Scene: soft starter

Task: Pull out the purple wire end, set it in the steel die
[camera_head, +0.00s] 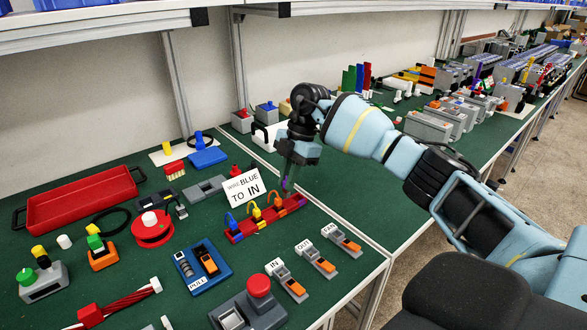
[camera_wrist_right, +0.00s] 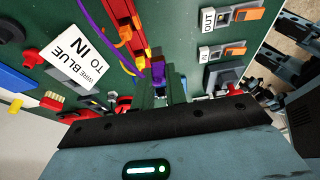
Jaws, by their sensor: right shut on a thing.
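My right gripper (camera_head: 287,186) is above the right end of a red wire block (camera_head: 262,222) on the green bench. It is shut on a purple wire end (camera_wrist_right: 158,74), which shows between its fingers in the wrist view. The purple wire (camera_wrist_right: 101,40) curves away from the end. Whether the end still touches the block is hard to tell. Blue, yellow and orange wire loops stand in the block. A grey unit (camera_head: 238,313) with a red button and a pale square recess sits at the front; I cannot tell whether this is the steel die. My left gripper is out of view.
A white card (camera_head: 243,186) reading "WIRE BLUE TO IN" stands behind the block. Labelled IN and OUT terminals with orange levers (camera_head: 295,287) lie to the front right. A blue PULL unit (camera_head: 202,266) and a red tray (camera_head: 82,199) are further left.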

